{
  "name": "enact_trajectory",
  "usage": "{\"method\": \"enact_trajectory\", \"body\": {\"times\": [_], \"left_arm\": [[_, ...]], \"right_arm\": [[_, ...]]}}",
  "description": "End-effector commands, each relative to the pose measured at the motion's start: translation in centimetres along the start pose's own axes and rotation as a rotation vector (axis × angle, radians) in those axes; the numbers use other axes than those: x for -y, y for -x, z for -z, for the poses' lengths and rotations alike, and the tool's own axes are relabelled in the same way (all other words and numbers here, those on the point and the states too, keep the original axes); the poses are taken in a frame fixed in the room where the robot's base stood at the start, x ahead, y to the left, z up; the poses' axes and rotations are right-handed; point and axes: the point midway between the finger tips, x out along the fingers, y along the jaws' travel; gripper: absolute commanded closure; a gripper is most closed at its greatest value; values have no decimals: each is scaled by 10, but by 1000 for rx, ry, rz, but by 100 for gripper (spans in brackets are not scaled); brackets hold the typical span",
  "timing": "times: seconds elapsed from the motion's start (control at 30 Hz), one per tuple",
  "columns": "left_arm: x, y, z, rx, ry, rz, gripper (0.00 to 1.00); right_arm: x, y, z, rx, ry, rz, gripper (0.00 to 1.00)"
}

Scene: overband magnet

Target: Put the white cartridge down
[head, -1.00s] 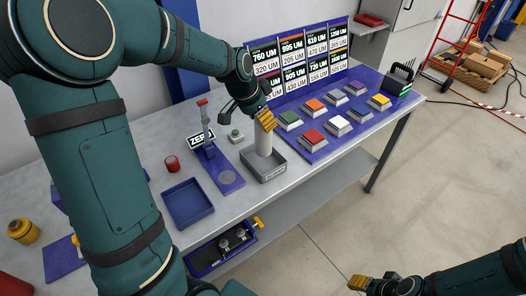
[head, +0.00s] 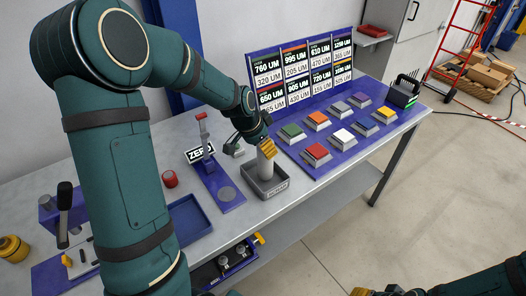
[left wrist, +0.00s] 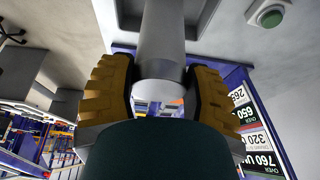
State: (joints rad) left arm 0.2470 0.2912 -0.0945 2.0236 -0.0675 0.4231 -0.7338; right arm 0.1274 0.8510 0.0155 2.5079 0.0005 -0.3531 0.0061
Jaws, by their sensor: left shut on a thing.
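The white cartridge (head: 265,167) is a pale upright cylinder over the grey open tray (head: 280,190) near the table's front edge. Its lower end appears within the tray walls; I cannot tell whether it touches the floor of the tray. My left gripper (head: 267,147) is shut on its upper part. In the left wrist view the gripper's yellow fingers (left wrist: 160,92) sit on both sides of the cartridge (left wrist: 160,45). My right gripper (head: 363,292) shows only partly at the bottom edge; its jaws are unclear.
A blue stand with a ZERO sign (head: 229,194) is left of the tray. A blue board with several coloured blocks (head: 341,138) is to the right, before a label panel (head: 303,70). A red cylinder (head: 170,179) and a blue tray (head: 203,233), partly behind my arm, are left.

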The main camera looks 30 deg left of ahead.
Motion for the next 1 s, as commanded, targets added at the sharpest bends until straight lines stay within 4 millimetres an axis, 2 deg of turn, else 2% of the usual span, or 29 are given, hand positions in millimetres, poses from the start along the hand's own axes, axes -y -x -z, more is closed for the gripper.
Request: {"method": "enact_trajectory", "body": {"times": [0.1, 0.47, 0.5, 0.53, 0.57, 0.87, 1.0], "left_arm": [[0, -16, -8, 3, 2, -2, 92], [0, -20, -8, 0, 1, 0, 92], [0, -19, -8, 1, 1, 0, 35], [0, -19, -8, 1, 1, 0, 25], [0, -19, -8, 1, 1, 0, 19], [0, -18, -8, 0, 1, 0, 19], [0, -10, -6, -1, 1, 1, 19]], "right_arm": [[-1, -4, -1, 3, 1, 0, 53], [-2, -6, -2, 4, 2, 1, 53], [-2, -6, -2, 5, 2, 1, 53], [-2, -5, -2, 5, 2, 1, 53], [-2, -5, -2, 5, 2, 1, 53], [-2, -5, -2, 4, 1, 0, 53], [-1, -2, -1, 3, 1, 0, 53]]}}
